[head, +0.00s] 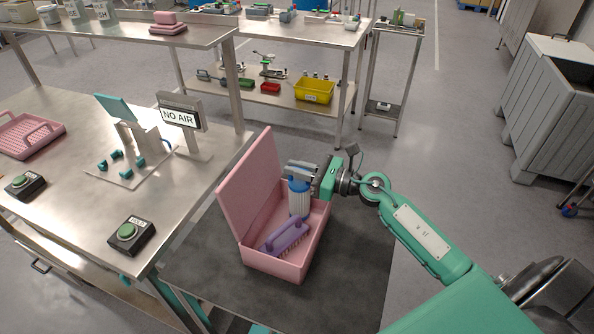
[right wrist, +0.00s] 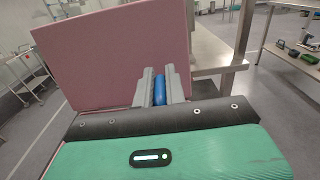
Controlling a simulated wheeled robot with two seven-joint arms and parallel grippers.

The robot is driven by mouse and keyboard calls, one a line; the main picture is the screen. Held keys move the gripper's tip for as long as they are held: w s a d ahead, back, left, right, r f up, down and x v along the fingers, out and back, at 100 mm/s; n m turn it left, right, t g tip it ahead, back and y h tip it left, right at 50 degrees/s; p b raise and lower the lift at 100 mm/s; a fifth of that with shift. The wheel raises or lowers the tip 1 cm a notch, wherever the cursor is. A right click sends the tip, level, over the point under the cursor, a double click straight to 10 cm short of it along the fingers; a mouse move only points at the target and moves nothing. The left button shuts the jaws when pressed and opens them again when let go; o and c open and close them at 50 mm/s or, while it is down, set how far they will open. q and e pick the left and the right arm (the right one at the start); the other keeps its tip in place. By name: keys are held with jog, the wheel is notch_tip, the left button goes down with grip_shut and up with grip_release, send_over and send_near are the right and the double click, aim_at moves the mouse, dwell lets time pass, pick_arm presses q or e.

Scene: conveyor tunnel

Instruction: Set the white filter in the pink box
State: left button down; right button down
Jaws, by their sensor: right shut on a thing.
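The pink box (head: 279,268) stands on a dark mat with its lid raised on the left. The white filter (head: 299,203) has a blue top and is upright inside the box's opening. My right gripper (head: 299,174) is shut on the blue top from the right. The blue top (right wrist: 159,88) shows between the fingers in the right wrist view, in front of the raised pink lid (right wrist: 110,62). The filter's lower end is partly hidden by the purple brush, so I cannot tell whether it touches the box floor. My left gripper is not in view.
A purple brush (head: 284,239) lies in the front of the box. The steel table (head: 75,215) at left holds a "NO AIR" sign (head: 181,113), push buttons (head: 131,235) and a pink tray (head: 27,135). Open floor lies to the right.

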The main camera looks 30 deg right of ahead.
jog(key=shift+f, duration=0.3)
jog(key=shift+f, duration=0.15)
jog(key=c, duration=1.5)
grip_release()
jog(key=shift+o, duration=0.2)
